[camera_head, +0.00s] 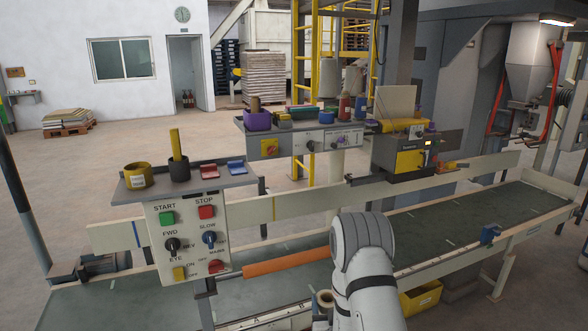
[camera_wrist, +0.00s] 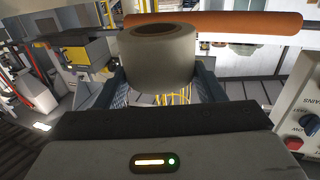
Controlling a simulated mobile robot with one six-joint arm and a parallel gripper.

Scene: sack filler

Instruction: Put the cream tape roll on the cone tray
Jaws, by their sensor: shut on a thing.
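The cream tape roll (camera_wrist: 158,62) is between the two fingers of my gripper (camera_wrist: 163,84) in the wrist view, its hollow core showing at the top. My gripper is shut on it. In the head view the roll (camera_head: 325,298) shows small beside my white arm, over the conveyor's near side. My gripper is mostly hidden there behind the arm. Two pale cones (camera_head: 331,79) (camera_head: 353,77) stand at the back behind the far control shelf. What they stand on is mostly hidden, and I cannot tell for sure which surface is the cone tray.
An orange roller (camera_head: 285,262) crosses the conveyor close to the roll. The START/STOP panel (camera_head: 188,240) stands left, its shelf (camera_head: 208,184) holding a yellow roll and a dark cup. The far shelf (camera_head: 290,127) is crowded with bins and small items. The green belt (camera_head: 470,217) is mostly clear.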

